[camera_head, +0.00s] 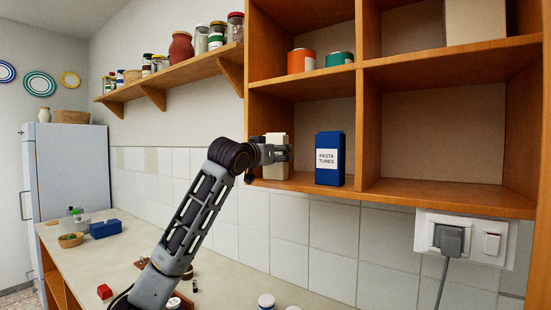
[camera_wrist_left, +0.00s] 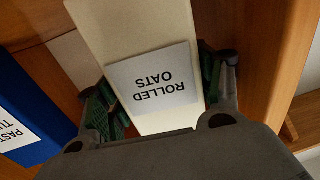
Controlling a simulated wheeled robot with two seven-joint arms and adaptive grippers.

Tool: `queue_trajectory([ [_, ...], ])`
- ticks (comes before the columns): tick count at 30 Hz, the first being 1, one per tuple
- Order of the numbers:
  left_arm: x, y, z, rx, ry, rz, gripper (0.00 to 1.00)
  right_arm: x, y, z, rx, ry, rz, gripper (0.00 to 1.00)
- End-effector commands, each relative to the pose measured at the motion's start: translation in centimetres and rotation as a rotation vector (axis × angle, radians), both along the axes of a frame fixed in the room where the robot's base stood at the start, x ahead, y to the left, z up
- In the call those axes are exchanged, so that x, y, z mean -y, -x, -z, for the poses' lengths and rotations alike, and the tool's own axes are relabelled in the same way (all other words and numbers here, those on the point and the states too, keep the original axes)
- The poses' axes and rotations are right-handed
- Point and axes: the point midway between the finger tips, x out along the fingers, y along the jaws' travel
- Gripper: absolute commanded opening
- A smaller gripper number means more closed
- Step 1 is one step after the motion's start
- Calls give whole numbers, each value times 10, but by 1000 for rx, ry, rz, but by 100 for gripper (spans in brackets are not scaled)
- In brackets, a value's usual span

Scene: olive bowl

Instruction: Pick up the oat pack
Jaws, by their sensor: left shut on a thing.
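The oat pack (camera_head: 276,170) is a cream box in the lower left compartment of the wooden shelf unit. In the left wrist view its label reads "ROLLED OATS" upside down on the cream pack (camera_wrist_left: 115,25). My left gripper (camera_head: 280,153) reaches in from the left, its fingers on both sides of the pack. In the left wrist view the green-padded fingers of the left gripper (camera_wrist_left: 162,90) are shut on it. I cannot tell whether the pack's base touches the shelf board. My right gripper is not in view.
A blue pasta tubes box (camera_head: 329,165) stands close to the right of the oat pack. The shelf's left side wall (camera_wrist_left: 270,60) is close on the other side. Orange (camera_head: 301,61) and teal tins (camera_head: 339,59) stand on the board above. The lower right compartment is empty.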

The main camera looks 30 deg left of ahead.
Motion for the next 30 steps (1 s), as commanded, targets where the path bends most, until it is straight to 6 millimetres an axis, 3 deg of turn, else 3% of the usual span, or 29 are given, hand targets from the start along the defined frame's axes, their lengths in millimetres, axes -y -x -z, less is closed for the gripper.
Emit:
queue_trajectory([
  [13, 2, 4, -10, 2, 0, -1, 33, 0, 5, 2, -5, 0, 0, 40],
  [30, 2, 3, -59, 2, 1, 0, 33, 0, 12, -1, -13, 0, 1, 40],
])
